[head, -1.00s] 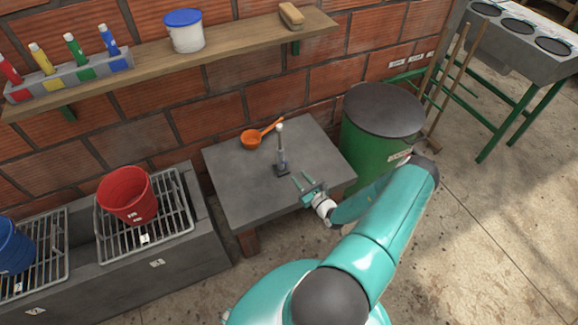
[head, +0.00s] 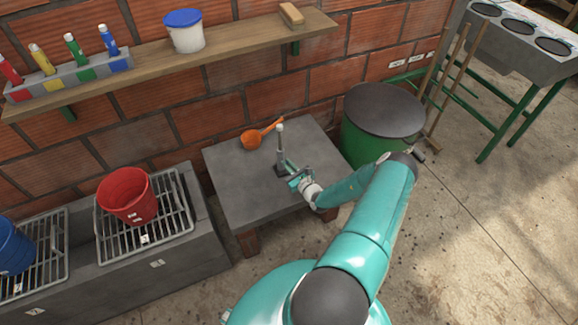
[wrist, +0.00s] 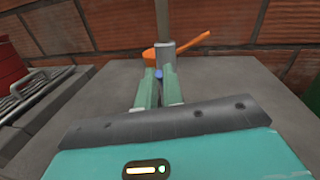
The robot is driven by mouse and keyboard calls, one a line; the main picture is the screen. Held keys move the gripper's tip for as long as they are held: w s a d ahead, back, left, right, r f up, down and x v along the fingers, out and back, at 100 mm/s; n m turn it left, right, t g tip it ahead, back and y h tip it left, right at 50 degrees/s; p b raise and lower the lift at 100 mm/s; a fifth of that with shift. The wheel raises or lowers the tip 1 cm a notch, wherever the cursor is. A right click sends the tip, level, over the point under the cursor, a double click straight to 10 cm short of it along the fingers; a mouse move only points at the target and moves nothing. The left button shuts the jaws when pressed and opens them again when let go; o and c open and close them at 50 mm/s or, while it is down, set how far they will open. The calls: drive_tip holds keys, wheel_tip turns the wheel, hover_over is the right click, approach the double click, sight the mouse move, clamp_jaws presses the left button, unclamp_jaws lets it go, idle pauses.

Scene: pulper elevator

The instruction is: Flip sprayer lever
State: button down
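The sprayer lever device (head: 281,147) stands upright on the grey table, a slim grey post with a pale knob on top and a dark base. My gripper (head: 288,173) is low beside the post, just to its right and front. In the wrist view the post (wrist: 163,42) rises directly beyond my two greenish fingers (wrist: 159,84), and the knob is out of the picture. A small blue part (wrist: 158,73) shows between the fingertips. The fingers look close together. Whether they touch or grip the blue part is unclear.
An orange ladle (head: 257,136) lies behind the post on the table (head: 240,190). A green barrel (head: 375,145) stands at the table's right. A red bucket (head: 127,197) sits on a rack at left. A wooden shelf (head: 240,38) runs along the brick wall above.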

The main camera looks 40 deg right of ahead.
drive_tip(key=shift+w+d+r+g+y, duration=0.1)
drive_tip(key=shift+w+r+g+y, duration=0.2)
drive_tip(key=shift+g, duration=0.4)
drive_tip(key=shift+w+d+r+g+y, duration=0.1)
drive_tip(key=shift+w+r+g, duration=0.3)
drive_tip(key=shift+g, duration=0.3)
drive_tip(key=shift+w+d+r+m+g, duration=0.15)
drive_tip(key=shift+w+g, duration=0.1)
drive_tip(key=shift+g, duration=0.35)
drive_tip(key=shift+w+r+m+g, duration=0.15)
drive_tip(key=shift+w+g, duration=0.1)
drive_tip(key=shift+g, duration=0.35)
drive_tip(key=c, duration=1.5)
unclamp_jaws()
drive_tip(key=shift+s, duration=0.1)
drive_tip(key=v, duration=1.3)
drive_tip(key=shift+s+r, duration=0.2)
drive_tip(key=shift+s, duration=0.1)
